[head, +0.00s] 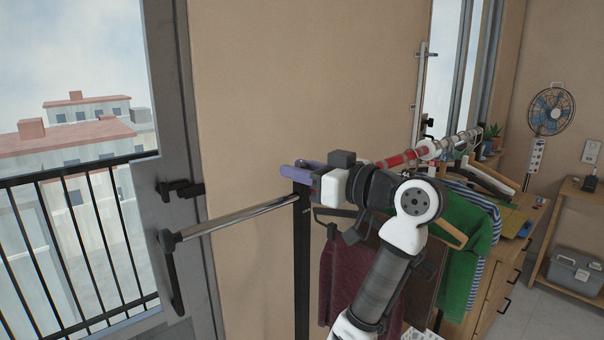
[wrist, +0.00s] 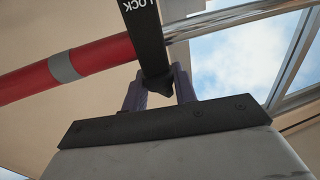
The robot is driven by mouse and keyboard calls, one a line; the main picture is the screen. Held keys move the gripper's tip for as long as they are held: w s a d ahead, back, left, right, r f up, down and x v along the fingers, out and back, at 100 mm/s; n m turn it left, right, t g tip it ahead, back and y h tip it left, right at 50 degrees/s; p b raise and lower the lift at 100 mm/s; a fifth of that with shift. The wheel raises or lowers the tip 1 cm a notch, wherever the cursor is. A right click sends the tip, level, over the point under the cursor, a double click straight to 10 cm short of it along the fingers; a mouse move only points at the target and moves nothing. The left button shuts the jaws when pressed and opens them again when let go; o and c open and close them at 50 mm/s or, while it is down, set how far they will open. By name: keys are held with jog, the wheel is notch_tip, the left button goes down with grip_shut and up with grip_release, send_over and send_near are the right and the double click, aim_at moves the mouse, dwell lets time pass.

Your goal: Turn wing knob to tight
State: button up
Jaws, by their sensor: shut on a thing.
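My gripper (head: 300,171), with purple fingers, is at the top of a black upright post (head: 302,262) in the head view. In the wrist view, the fingers of my gripper (wrist: 159,78) stand on either side of a small dark knob (wrist: 156,87), which I take for the wing knob, and are shut on it. The knob sits at the end of a black bar (wrist: 147,38) marked LOCK, which appears upside down. The knob's wings and exact angle are hard to make out. In the head view the knob is hidden by my gripper.
A chrome rod (head: 240,218) runs left from the post towards the window frame. A red pole (head: 398,158) with a grey band runs right, behind my arm. Hung clothes, including a maroon garment (head: 345,275) and a green one (head: 470,235), crowd the space below and right.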

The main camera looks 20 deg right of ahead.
jog(key=n+g+y, duration=0.3)
jog(key=y, duration=0.1)
jog(key=shift+n+g, duration=0.3)
jog(key=shift+n+g+y, duration=1.3)
jog(key=shift+n+g, duration=0.1)
jog(key=shift+g, duration=0.5)
jog(key=o, duration=0.9)
jog(key=shift+o, duration=0.2)
jog(key=b+v, duration=0.4)
jog(key=v, duration=0.9)
jog(key=shift+d+b, duration=0.35)
jog(key=shift+d, duration=0.1)
